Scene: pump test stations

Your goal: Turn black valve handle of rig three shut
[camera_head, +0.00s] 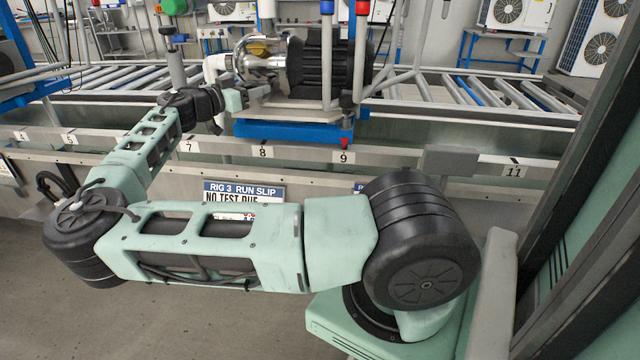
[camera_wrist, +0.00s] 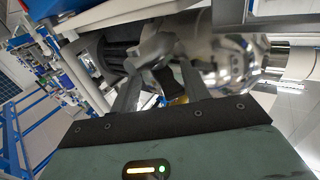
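The pump of the rig, with a polished silver body (camera_head: 258,58) and a black ribbed motor (camera_head: 318,66), stands on a blue base (camera_head: 285,131) on the roller line. My gripper (camera_head: 238,100) is at the left front of this pump. In the wrist view, the fingers of my gripper (camera_wrist: 164,62) stand apart, and a dark flat piece (camera_wrist: 166,80), which looks like the black valve handle, shows between them. I cannot tell whether the fingers touch it. The silver body is close behind the fingers. The handle is not clear in the head view.
A slip (camera_head: 244,192) reading "RIG 3 RUN SLIP" hangs on the front panel, partly behind my arm. Numbered tags line the rail (camera_head: 400,158). Upright grey posts (camera_head: 361,50) stand in front of the motor. Rollers (camera_head: 430,90) extend to both sides.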

